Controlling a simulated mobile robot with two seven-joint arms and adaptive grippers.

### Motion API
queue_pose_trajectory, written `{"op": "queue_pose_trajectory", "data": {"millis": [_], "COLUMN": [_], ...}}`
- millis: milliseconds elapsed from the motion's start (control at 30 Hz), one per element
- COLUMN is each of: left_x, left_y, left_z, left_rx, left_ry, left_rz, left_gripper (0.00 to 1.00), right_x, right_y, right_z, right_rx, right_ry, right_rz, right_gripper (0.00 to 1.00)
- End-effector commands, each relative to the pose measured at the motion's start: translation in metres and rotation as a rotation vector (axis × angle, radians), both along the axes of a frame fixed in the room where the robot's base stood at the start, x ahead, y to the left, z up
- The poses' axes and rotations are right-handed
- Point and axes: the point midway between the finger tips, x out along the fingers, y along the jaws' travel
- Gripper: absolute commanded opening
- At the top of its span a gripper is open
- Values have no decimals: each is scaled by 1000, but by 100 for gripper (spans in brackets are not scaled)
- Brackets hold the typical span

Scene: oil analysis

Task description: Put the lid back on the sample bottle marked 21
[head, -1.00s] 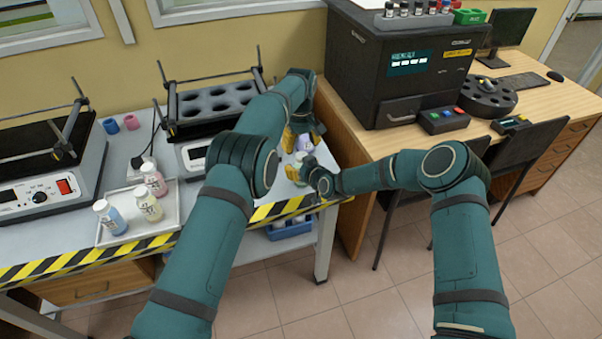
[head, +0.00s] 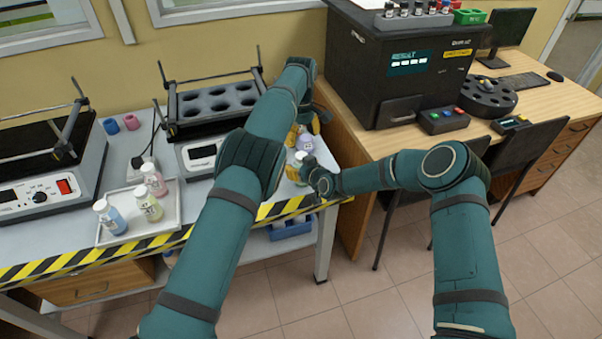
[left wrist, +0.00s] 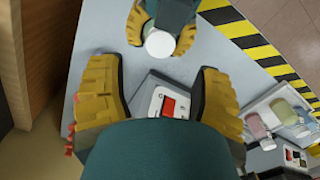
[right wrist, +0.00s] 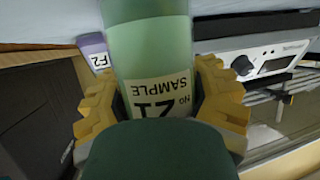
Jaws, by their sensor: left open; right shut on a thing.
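The green sample bottle marked 21 (right wrist: 157,50) stands upright between the fingers of my right gripper (right wrist: 158,88), which is shut on it. Its label reads upside down in the right wrist view. In the left wrist view, a white round lid (left wrist: 160,44) shows at the top of the bottle between my right gripper's yellow fingers. I cannot tell how tightly it sits. My left gripper (left wrist: 157,75) is open and empty, with the lid beyond its spread fingertips. In the head view, my left gripper (head: 305,126) is just above and behind the bottle, partly hidden by my arm.
A white tray (head: 168,222) with several bottles lies on the left of the bench. A shaker with a holed rack (head: 215,100) stands behind. The striped bench edge (head: 100,257) is in front.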

Motion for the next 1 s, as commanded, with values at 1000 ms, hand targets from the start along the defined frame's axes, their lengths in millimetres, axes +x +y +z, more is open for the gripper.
{"op": "queue_pose_trajectory", "data": {"millis": [1000], "left_x": [-2], "left_y": [-1], "left_z": [-75], "left_rx": [1], "left_ry": [1], "left_rz": [0], "left_gripper": [46], "right_x": [0], "right_y": [0], "right_z": [1], "right_rx": [1], "right_ry": [-1], "right_rz": [0], "right_gripper": [0]}}
